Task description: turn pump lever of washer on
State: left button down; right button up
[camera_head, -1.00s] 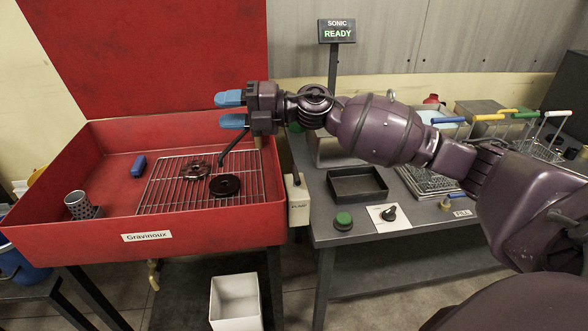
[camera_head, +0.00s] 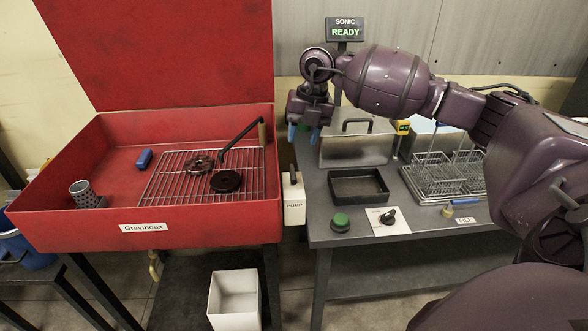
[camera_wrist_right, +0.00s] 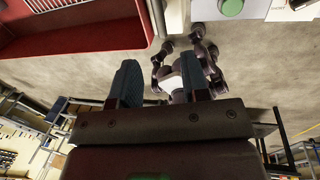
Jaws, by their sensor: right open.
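The washer is a red basin (camera_head: 150,238) with a raised red lid and the label "Gravinoux". On its right side is a cream box marked PUMP (camera_head: 294,212), with a short dark lever (camera_head: 293,174) standing up from its top. My right gripper (camera_head: 303,133) is open and empty, its blue fingers pointing down. In the head view it appears above the pump lever and slightly to its right, apart from it. In the right wrist view the gripper (camera_wrist_right: 162,72) shows nothing between its fingers. My left gripper is not in view.
A grey bench (camera_head: 345,222) stands right of the pump, with a green button (camera_head: 340,222), a black knob (camera_head: 388,217), a black tray (camera_head: 357,186) and wire baskets (camera_head: 450,176). A bent spout (camera_head: 240,137) rises over the basin's grate.

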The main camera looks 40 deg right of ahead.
aim_at(293, 173)
jog(key=f, duration=0.3)
jog(key=a+f, duration=0.1)
jog(key=f, duration=0.2)
jog(key=w+f+b, duration=0.1)
jog(key=f, duration=0.3)
jog(key=shift+a, duration=0.35)
grip_shut()
